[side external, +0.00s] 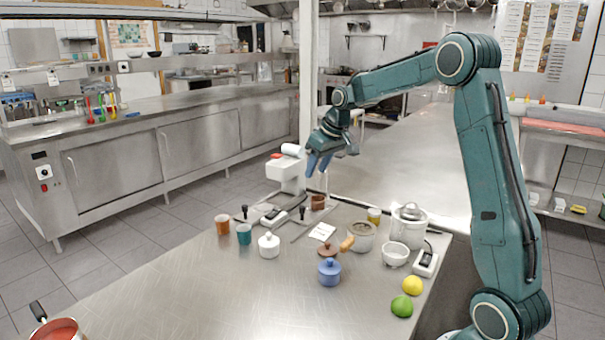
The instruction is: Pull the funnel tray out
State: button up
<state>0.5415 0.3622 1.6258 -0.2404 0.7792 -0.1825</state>
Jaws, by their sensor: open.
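A pale grey machine (290,172) stands near the far edge of the steel table, with a white cylinder lying on its top. I cannot make out a separate funnel tray on it at this size. My gripper (318,164) hangs just right of the machine's head, its blue fingers pointing down. It is open, with nothing seen between the fingers. It is above the tabletop, and I cannot tell whether it touches the machine.
The front left table is mostly clear.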

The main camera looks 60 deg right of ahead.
aim_at(302, 207)
jog(key=shift+w+d+f, duration=0.2)
jog(key=shift+d+f, duration=0.1)
jog(key=shift+d, duration=0.15)
jog(key=shift+w+d+f, duration=0.2)
jog(key=shift+d+f, duration=0.1)
jog(key=shift+d, duration=0.15)
jog(key=shift+f, duration=0.15)
jog(key=x, duration=1.3)
jog(key=shift+w+f, duration=0.1)
jog(key=shift+f, duration=0.15)
grip_shut()
